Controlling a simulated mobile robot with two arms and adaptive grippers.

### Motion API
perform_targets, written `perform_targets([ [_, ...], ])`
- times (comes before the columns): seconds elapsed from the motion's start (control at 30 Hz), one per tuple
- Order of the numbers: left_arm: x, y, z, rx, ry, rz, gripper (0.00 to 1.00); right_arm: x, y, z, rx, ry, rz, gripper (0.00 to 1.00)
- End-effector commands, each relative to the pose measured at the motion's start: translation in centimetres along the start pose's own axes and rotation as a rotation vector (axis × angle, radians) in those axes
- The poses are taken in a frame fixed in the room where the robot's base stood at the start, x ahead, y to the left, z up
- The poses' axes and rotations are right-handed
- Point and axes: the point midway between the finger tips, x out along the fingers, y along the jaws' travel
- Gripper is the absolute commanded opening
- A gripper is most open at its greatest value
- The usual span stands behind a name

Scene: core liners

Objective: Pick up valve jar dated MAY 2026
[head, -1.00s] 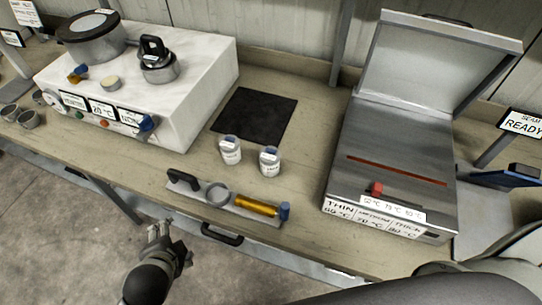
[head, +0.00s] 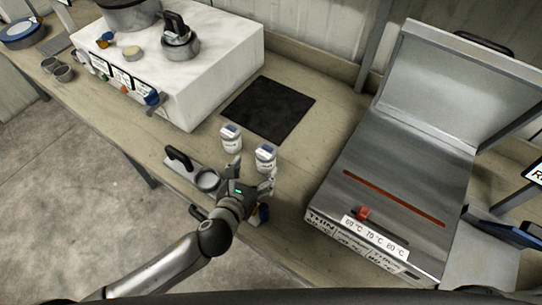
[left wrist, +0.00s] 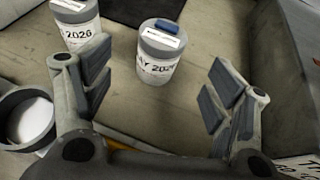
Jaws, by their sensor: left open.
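Two small white jars with grey lids and blue tabs stand upright on the bench: a left jar (head: 231,139) and a right jar (head: 265,158). In the left wrist view the right jar (left wrist: 158,58) has a label reading about "AY 202", its last digit unclear. The left jar (left wrist: 76,30) shows "2026", its month cut off. My left gripper (head: 254,174) is open and empty, just in front of the right jar. In the left wrist view, that jar stands beyond and between the spread fingers (left wrist: 160,88), apart from both. My right gripper is out of view.
A dark mat (head: 268,108) lies behind the jars. A white machine (head: 205,75) stands left, a metal hot plate (head: 395,190) with raised lid right.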

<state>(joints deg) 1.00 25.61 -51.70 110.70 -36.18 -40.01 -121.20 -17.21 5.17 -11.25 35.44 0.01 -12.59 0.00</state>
Motion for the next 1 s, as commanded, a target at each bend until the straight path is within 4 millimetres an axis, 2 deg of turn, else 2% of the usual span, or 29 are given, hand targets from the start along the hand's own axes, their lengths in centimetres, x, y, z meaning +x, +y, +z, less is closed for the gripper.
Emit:
perform_targets([
  [0.1,1.8,0.0,0.2,-0.003,-0.001,0.0,0.78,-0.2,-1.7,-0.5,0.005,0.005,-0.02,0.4],
  [0.2,2.9,0.0,0.1,-0.005,0.0,0.001,0.78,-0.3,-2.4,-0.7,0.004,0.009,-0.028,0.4],
  [0.47,4.3,0.0,0.1,-0.007,0.001,0.001,0.78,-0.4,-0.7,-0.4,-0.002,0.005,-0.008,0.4],
  [0.57,5.5,0.0,0.1,-0.007,0.0,0.001,0.78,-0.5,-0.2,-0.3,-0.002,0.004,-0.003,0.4],
  [0.8,8.4,0.0,0.1,-0.007,0.001,0.001,0.78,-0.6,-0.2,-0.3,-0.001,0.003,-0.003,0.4],
  [1.0,9.1,0.0,0.0,-0.006,0.001,0.001,0.78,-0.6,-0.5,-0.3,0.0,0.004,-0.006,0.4],
])
